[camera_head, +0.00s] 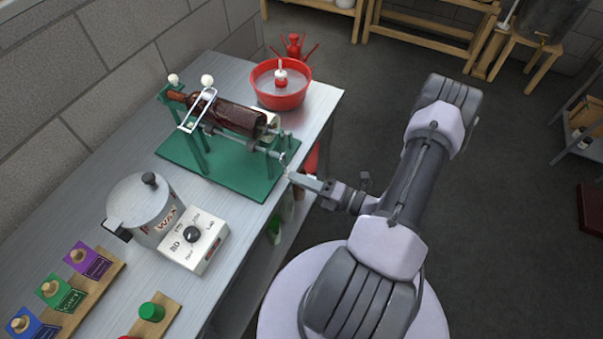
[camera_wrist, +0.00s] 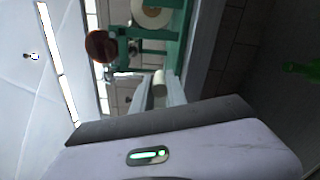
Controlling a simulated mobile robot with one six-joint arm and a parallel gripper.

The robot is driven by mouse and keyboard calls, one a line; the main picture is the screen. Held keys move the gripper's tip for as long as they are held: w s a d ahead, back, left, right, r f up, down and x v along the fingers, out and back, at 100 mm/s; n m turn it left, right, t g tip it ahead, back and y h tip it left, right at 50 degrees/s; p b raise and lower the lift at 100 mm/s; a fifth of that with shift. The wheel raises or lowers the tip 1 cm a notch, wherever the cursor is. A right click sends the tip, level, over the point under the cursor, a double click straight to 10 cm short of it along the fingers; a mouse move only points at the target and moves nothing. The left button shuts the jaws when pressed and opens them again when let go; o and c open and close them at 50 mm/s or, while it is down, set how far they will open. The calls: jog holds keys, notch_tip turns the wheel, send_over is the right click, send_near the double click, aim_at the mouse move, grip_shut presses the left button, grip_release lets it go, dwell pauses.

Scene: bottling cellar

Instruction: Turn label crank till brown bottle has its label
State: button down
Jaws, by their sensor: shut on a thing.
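The brown bottle (camera_head: 228,115) lies on its side in the green labelling machine (camera_head: 235,172), under a pale metal frame, its neck to the left. No label shows on its visible side. A white label roll (camera_head: 269,122) sits behind its base end; a white roll also shows in the wrist view (camera_wrist: 151,14). The label crank (camera_head: 283,157) is at the machine's right end. My gripper (camera_head: 293,177) is shut on the crank's pale handle, which shows between the fingers in the wrist view (camera_wrist: 159,82). A round brown end (camera_wrist: 101,46), probably the bottle's, shows beyond.
A red bowl (camera_head: 281,97) stands behind the machine. Label blocks (camera_head: 60,294) and a green cap (camera_head: 151,312) are nearer.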

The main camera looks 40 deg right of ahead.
jog(key=s+a+r+m+p, duration=0.2)
jog(key=a+m+p, duration=0.2)
jog(key=m, duration=0.6)
jog(key=a, duration=0.2)
jog(key=shift+s+a+r+p, duration=0.3)
jog(key=shift+s+a+r, duration=0.05)
dwell(0.4)
jog(key=shift+s+a+r, duration=0.1)
jog(key=shift+a+r, duration=0.1)
jog(key=shift+r, duration=0.05)
dwell(0.4)
jog(key=c, duration=1.3)
grip_release()
jog(key=shift+c, duration=0.2)
jog(key=shift+s+d, duration=0.1)
jog(key=p+v, duration=0.1)
jog(key=v, duration=1.6)
jog(key=shift+p, duration=0.3)
